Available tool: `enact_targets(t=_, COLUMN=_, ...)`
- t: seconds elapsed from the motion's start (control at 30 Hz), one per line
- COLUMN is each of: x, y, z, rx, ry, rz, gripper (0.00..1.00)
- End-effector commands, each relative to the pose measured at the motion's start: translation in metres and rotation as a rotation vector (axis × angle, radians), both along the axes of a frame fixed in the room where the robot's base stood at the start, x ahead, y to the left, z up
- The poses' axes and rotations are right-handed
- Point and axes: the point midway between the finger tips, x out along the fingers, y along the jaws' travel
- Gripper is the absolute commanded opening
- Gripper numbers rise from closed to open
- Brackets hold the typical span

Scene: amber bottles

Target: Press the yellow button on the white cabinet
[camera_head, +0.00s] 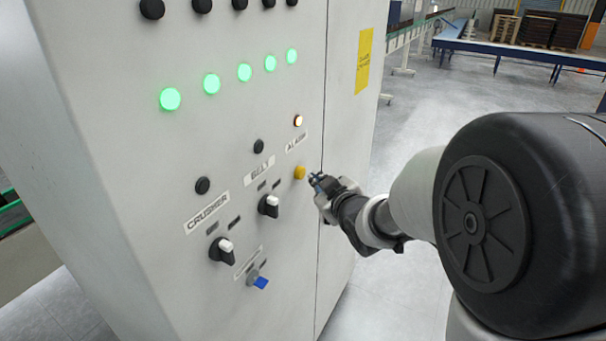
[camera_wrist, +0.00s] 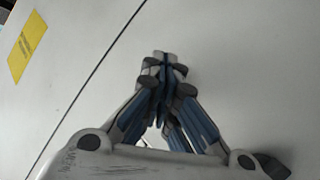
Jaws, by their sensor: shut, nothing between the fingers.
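The white cabinet (camera_head: 215,60) fills the left and middle of the head view. The yellow button (camera_head: 300,172) sits on its front panel, below the ALARM label (camera_head: 297,141) and a small lit lamp (camera_head: 298,120). My gripper (camera_head: 314,178) is just right of the button, its tips pointing at the panel. A small gap seems to show between tips and button, but I cannot tell the depth exactly. In the wrist view my gripper (camera_wrist: 162,58) is shut and empty before the bare cabinet face (camera_wrist: 240,60). The button does not show there.
Black selector switches (camera_head: 268,206) and (camera_head: 222,250), with white handles, stick out left of the button. A blue-tabbed key switch (camera_head: 258,281) is lower. Green lamps (camera_head: 245,73) glow above. A yellow notice (camera_head: 363,60) is on the cabinet's right part. Open floor lies to the right.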

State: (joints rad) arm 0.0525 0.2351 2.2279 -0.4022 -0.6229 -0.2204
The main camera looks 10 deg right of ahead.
Motion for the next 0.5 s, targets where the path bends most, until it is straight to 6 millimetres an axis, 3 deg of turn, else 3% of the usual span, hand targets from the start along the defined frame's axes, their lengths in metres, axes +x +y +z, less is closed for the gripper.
enact_targets(t=0.5, x=0.0051, y=0.0068, z=-0.0001, rx=0.000, ry=0.000, rz=0.000, gripper=0.00)
